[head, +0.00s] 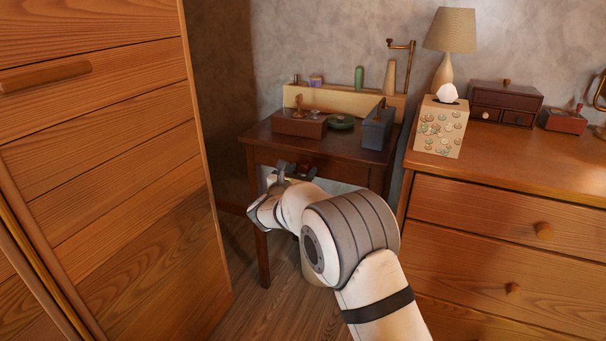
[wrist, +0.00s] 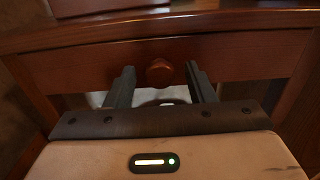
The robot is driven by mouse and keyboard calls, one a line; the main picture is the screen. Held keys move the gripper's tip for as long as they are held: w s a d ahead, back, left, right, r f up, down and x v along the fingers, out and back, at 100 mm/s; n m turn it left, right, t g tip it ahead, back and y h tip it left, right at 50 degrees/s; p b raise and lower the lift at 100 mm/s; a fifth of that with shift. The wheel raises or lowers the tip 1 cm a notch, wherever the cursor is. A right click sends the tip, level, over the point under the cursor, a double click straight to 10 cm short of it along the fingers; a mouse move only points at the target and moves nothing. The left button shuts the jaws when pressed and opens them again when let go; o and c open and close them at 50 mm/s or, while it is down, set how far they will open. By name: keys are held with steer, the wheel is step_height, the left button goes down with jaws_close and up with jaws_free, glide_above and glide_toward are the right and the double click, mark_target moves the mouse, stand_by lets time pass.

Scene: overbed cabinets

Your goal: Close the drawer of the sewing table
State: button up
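The sewing table (head: 262,138) is a small dark wooden table against the wall, between the tall cabinet and the dresser. In the wrist view its drawer front (wrist: 100,68) spans the picture, with a round wooden knob (wrist: 159,72) in the middle. My gripper (wrist: 160,80) is open, with one finger on each side of the knob and a gap on both sides. In the head view my gripper (head: 292,172) is at the table's front, and my arm hides part of the drawer. I cannot tell how far the drawer stands out.
A tall wooden cabinet (head: 110,170) is close on the left. A dresser (head: 490,215) with a tissue box (head: 441,128) and lamp (head: 449,35) is on the right.

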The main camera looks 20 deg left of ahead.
steer(key=shift+s, duration=0.1)
steer(key=s+p, duration=0.2)
steer(key=s, duration=0.5)
steer(key=shift+s, duration=0.35)
